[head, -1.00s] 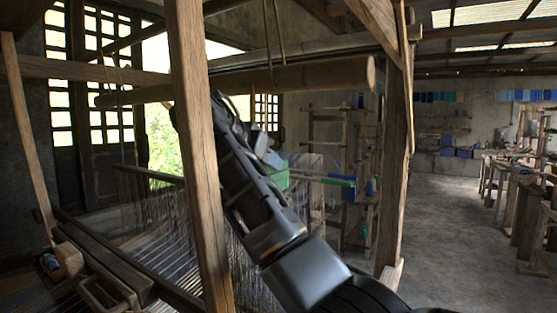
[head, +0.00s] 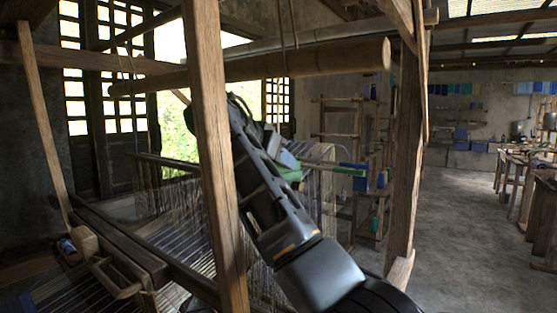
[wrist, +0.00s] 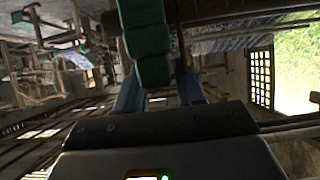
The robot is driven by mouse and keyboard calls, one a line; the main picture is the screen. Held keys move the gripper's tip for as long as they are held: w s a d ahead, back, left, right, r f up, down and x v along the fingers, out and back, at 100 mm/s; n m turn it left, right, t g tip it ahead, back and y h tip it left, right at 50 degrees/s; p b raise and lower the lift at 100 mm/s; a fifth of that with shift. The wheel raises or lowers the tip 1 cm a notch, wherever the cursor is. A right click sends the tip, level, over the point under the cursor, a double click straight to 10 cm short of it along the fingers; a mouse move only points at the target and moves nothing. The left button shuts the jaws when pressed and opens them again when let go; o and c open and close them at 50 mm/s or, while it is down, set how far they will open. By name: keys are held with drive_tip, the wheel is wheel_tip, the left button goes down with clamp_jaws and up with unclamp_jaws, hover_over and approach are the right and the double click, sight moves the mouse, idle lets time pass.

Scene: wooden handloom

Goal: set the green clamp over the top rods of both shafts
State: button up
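In the wrist view the green clamp (wrist: 149,45) is a stack of green blocks between and beyond the fingers. My gripper (wrist: 160,80) appears shut on it; in the head view my gripper (head: 286,160) is partly hidden by my arm. A dark shaft rod (head: 158,161) runs behind the front post at left, with pale heddle threads hanging below. More threads (head: 322,200) hang under the clamp. I cannot tell whether the clamp touches any rod.
A thick wooden post (head: 215,150) stands in front of the loom, left of my arm. A round beam (head: 330,60) crosses above. Another post (head: 403,160) stands at right. Warp threads and breast beam (head: 150,255) lie lower left. The floor (head: 455,220) at right is clear.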

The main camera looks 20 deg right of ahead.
drive_tip(key=o, duration=0.4)
drive_tip(key=shift+c, duration=0.2)
